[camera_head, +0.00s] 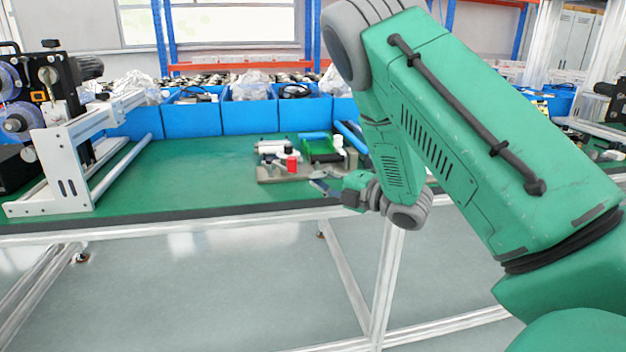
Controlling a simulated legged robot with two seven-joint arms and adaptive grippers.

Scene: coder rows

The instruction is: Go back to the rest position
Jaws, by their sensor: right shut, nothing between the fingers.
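My right arm, green with grey joints, comes in from the right and bends down at the table's front edge. My right gripper (324,184) points left, just in front of a small fixture (283,178) on the green table (190,178). Its fingers look closed and empty, and they are small in this view. The fixture carries a red block (292,162) and white parts. I cannot tell whether the gripper touches it. My left gripper and left arm are not in view.
A row of blue bins (250,117) lines the table's back. A machine with a white frame (68,165) stands at the left. A green tray (322,149) lies behind the fixture. The table's middle left is clear. Aluminium legs (388,285) stand below the table.

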